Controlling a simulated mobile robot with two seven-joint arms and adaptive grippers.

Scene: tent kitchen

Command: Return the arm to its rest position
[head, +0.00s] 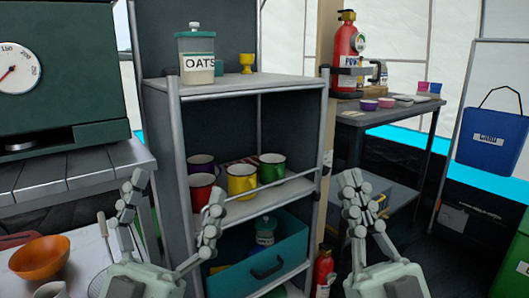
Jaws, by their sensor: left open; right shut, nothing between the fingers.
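My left gripper (174,187) is in the lower middle left of the head view, pointing up with its fingers spread wide. Nothing is between them. It is in front of the shelf unit (250,83), and its right finger overlaps the view of the red mug (200,188). My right gripper (354,181) is to the right of the shelf unit, pointing up with its fingers together and holding nothing. It overlaps the view of the dark side table (400,115). Most of both arms is out of view.
Yellow (241,179) and green (272,168) mugs stand on the middle shelf. A teal drawer (245,272) is below. An oats jar (197,60) stands on top. An orange bowl (40,257) is at lower left. A blue bin (491,142) is at right.

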